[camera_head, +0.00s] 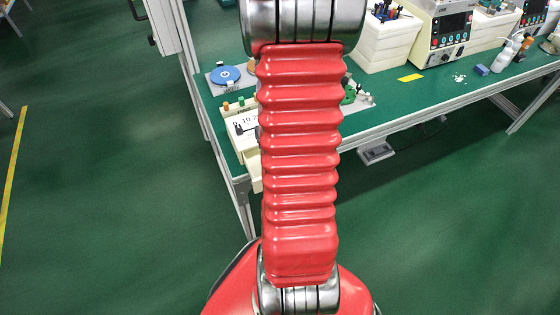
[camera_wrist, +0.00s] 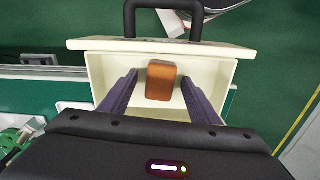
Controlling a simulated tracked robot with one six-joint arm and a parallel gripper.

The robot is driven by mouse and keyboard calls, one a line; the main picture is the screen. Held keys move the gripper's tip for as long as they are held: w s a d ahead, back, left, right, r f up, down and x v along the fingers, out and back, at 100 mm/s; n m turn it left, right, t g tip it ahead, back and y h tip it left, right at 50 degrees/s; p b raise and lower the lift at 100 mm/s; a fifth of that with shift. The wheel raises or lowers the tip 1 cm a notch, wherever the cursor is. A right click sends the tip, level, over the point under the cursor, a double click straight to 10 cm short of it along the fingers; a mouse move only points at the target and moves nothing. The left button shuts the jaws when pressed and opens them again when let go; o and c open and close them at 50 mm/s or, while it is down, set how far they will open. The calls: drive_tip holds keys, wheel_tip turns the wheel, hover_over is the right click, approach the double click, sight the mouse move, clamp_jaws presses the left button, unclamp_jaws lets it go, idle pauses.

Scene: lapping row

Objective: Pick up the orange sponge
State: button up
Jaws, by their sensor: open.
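The orange sponge (camera_wrist: 161,80) is a small rounded block, seen in the wrist view, inside an open cream drawer (camera_wrist: 222,78). It lies near the drawer's handle end. My gripper (camera_wrist: 160,80) is open in the wrist view, with one dark finger on each side of the sponge and a gap on both sides. I cannot tell how far the fingertips are above the drawer floor. In the head view my red arm hides the middle of the bench, and neither the sponge nor my gripper shows there.
The drawer has a dark handle (camera_wrist: 163,20). In the head view, a green-topped bench (camera_head: 393,123) bears a blue disc (camera_head: 225,75), a display unit (camera_head: 443,30), a blue block (camera_head: 482,70) and a bottle (camera_head: 503,57). Green floor (camera_head: 110,200) is open at left.

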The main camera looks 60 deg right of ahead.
idle(0.3)
drive_tip(key=c, duration=1.1)
drive_tip(key=shift+r, duration=0.1)
wheel_tip(320, 180, up, 10)
idle(0.6)
drive_tip(key=o, duration=0.5)
drive_tip(key=c, duration=0.4)
drive_tip(key=shift+c, duration=0.2)
drive_tip(key=shift+s, duration=0.1)
